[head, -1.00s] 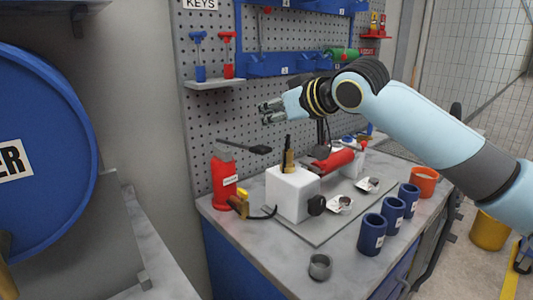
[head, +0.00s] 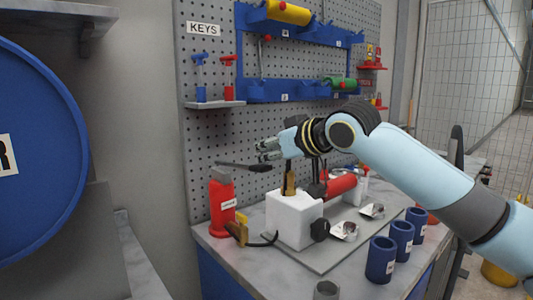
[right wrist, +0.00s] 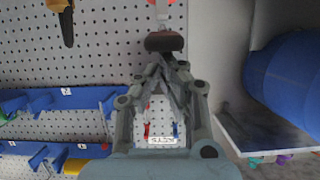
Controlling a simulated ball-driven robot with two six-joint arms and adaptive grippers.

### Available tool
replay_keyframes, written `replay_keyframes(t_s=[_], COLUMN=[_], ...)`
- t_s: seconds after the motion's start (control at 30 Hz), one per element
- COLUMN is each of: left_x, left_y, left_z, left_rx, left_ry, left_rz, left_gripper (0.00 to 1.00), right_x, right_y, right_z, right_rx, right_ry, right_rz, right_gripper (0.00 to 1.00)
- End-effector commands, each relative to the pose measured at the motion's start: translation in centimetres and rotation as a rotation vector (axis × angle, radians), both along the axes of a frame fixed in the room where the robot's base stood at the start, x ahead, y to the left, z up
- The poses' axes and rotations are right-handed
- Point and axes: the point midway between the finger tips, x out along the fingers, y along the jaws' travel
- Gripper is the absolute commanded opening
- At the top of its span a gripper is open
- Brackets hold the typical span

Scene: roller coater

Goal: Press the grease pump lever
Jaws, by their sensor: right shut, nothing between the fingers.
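The grease pump (head: 222,206) is a red cylinder with a white label, upright at the bench's left back corner. Its dark lever (head: 240,165) sticks out to the right from the top, nearly level, ending in a black grip. My right gripper (head: 263,150) is shut and empty, just above the lever's grip end; whether they touch I cannot tell. In the right wrist view, the shut fingertips (right wrist: 165,68) point at a dark rounded end (right wrist: 164,42), which looks like the lever's grip. My left gripper is in neither view.
A white block (head: 293,220) with a brass fitting stands right of the pump. A yellow-and-black handle with a dark hose (head: 240,232) lies between them. Blue cups (head: 381,258) line the front right. Behind are a pegboard (head: 205,135) and a small key shelf (head: 215,104).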

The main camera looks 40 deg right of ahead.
Motion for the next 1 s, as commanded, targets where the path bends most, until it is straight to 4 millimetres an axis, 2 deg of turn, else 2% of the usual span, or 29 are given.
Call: replay_keyframes(t_s=[0.03,0.23,0.4,0.83,1.0], left_x=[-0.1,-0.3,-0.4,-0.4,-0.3], left_y=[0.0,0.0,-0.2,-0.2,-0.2], left_z=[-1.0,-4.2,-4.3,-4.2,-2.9], left_rx=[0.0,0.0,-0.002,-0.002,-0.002], left_ry=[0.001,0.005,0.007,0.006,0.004], left_rz=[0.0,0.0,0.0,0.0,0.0], left_gripper=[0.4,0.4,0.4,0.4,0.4], right_x=[-0.2,-1.0,-1.3,-1.4,-1.2], right_y=[-0.1,-0.1,-0.1,-0.2,-0.4], right_z=[-1.3,-5.1,-6.9,-7.8,-6.5], right_rx=[0.001,0.012,0.019,0.018,0.019], right_ry=[-0.015,-0.156,-0.195,-0.182,-0.185], right_rz=[-0.001,-0.001,0.001,-0.004,-0.004], right_gripper=[0.0,0.0,0.0,0.0,0.0])
